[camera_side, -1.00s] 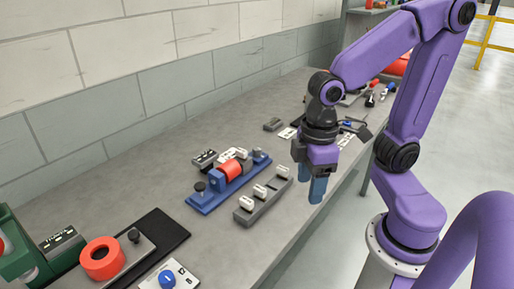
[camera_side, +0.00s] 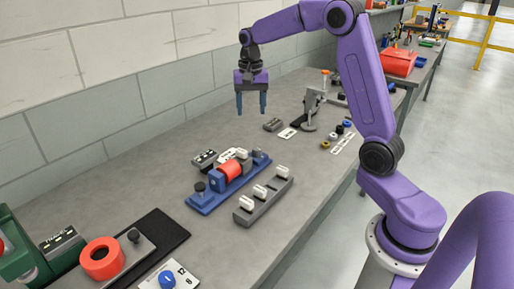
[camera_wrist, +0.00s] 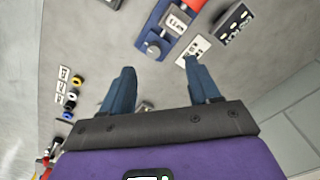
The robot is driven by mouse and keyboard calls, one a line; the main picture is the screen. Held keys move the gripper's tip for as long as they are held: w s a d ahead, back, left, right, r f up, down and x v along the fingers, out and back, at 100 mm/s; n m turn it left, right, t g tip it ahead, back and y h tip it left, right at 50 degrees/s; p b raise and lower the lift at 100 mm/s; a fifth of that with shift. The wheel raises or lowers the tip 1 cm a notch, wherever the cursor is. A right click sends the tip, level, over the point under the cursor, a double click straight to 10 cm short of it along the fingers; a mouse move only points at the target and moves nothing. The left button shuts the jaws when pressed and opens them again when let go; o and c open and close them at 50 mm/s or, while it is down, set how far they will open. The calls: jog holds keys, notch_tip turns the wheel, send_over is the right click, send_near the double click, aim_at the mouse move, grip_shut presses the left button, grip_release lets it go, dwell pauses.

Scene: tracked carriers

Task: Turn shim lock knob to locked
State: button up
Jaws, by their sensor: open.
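My gripper (camera_side: 251,104) is open and empty, raised above the back of the bench with its blue fingers pointing down. In the wrist view its fingers (camera_wrist: 160,70) are spread apart. A blue fixture (camera_side: 205,202) on the bench holds a red cylinder (camera_side: 230,171) and has a black knob (camera_side: 199,187) at its near end. The fixture also shows at the top of the wrist view (camera_wrist: 172,43). A blue knob (camera_side: 167,281) sits on a white marked plate at the bottom edge. I cannot tell which knob is the shim lock or how it is set.
A grey rack (camera_side: 250,215) with white pieces stands right of the blue fixture. A dark block (camera_side: 204,157) lies behind it. A red ring (camera_side: 101,260) and green machine (camera_side: 28,252) are front left. A grey stand (camera_side: 311,108) is farther back.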

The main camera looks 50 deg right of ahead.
jog(key=m, duration=0.2)
send_over(257, 149)
notch_tip(257, 149, down, 18)
jog(key=shift+d+r, duration=0.1)
jog(key=shift+d, duration=0.05)
jog(key=shift+w, duration=0.1)
jog(key=c, duration=1)
